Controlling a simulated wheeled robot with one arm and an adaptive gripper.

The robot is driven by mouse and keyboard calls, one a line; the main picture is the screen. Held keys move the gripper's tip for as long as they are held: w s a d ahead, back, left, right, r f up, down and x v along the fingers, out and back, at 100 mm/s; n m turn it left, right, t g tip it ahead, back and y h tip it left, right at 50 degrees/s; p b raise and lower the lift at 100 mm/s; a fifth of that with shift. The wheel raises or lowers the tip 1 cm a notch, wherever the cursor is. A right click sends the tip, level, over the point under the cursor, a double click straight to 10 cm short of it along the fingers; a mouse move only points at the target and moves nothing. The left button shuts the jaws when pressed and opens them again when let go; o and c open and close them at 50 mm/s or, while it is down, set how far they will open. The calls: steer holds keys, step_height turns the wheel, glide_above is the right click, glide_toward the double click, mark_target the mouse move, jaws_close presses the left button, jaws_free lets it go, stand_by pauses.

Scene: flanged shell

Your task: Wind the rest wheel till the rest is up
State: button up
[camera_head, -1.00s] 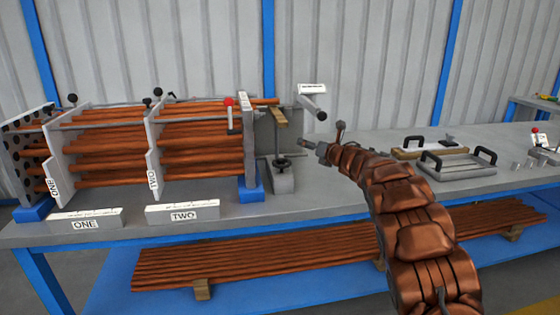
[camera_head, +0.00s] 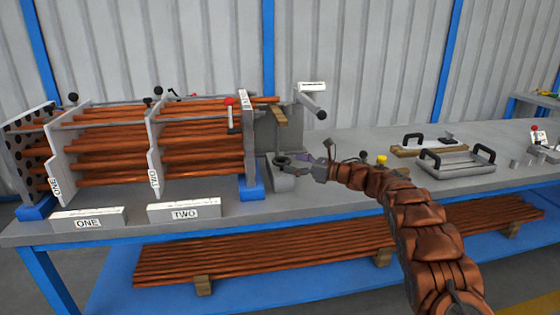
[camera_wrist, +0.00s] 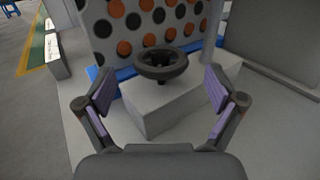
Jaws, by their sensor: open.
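The rest wheel (camera_wrist: 161,64) is a dark ring-shaped handwheel lying flat on top of a grey block (camera_wrist: 166,103). In the head view the wheel (camera_head: 281,160) is low on the stand at the right end of the tube rack. The rest (camera_head: 280,116), a tan bar, is above it near the end plate, just below a protruding copper tube. My gripper (camera_wrist: 160,88) is open and empty, its purple-padded fingers spread on the near side of the wheel, apart from it. In the head view my gripper (camera_head: 304,165) is just right of the wheel.
A perforated plate (camera_wrist: 120,30) with copper and dark holes stands behind the wheel. A handle (camera_head: 314,101) juts out above right. A tray with black handles (camera_head: 457,164) and a yellow-topped item (camera_head: 381,160) are to the right. Spare tubes lie below.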

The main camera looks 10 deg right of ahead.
mark_target(280, 159)
steer(key=shift+x, duration=2.6)
steer(key=shift+f, duration=0.1)
steer(key=c, duration=1.1)
